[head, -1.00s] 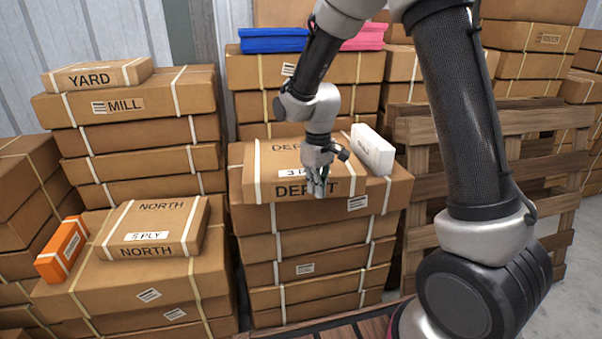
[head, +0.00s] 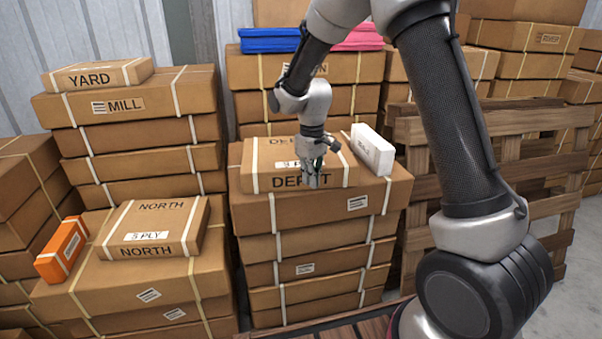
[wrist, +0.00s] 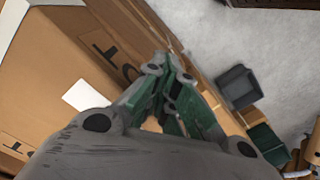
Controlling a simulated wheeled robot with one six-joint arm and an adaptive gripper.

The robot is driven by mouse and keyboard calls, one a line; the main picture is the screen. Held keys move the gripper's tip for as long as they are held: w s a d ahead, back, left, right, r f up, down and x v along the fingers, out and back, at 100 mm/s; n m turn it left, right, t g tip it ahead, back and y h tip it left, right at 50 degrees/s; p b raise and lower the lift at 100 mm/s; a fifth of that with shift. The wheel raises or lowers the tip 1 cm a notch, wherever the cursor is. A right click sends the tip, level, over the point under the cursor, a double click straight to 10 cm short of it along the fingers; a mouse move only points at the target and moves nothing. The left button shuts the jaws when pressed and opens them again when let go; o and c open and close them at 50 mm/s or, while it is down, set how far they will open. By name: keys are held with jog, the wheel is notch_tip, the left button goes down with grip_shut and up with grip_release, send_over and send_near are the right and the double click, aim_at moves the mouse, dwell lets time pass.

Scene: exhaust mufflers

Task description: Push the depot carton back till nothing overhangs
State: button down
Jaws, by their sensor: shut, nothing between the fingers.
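The depot carton (head: 262,165) is a flat brown box marked DEPOT with pale straps. It lies on top of the middle stack, and a narrow strip of the wider carton below (head: 245,196) appears to show along its front. Whether its far edge overhangs is hidden. My gripper (head: 312,182) is shut and empty, pointing down at the carton's front face, right of centre. In the wrist view my green-padded fingers (wrist: 170,105) are closed together beside the carton (wrist: 45,75); contact cannot be told.
A white box (head: 372,150) lies on the same stack, close to the depot carton's right side. A wooden pallet (head: 480,125) stands upright at right. The left stack holds a north carton (head: 150,225) and an orange box (head: 62,250). Grey floor shows in the wrist view.

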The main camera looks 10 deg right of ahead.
jog(key=shift+w+a, duration=0.15)
jog(key=shift+w, duration=3.5)
jog(key=shift+s+r, duration=0.35)
jog(key=shift+s, duration=0.35)
jog(key=shift+s+r, duration=0.3)
jog(key=shift+s, duration=0.4)
jog(key=shift+s+r, duration=0.35)
jog(key=shift+s, duration=0.35)
jog(key=shift+r, duration=4)
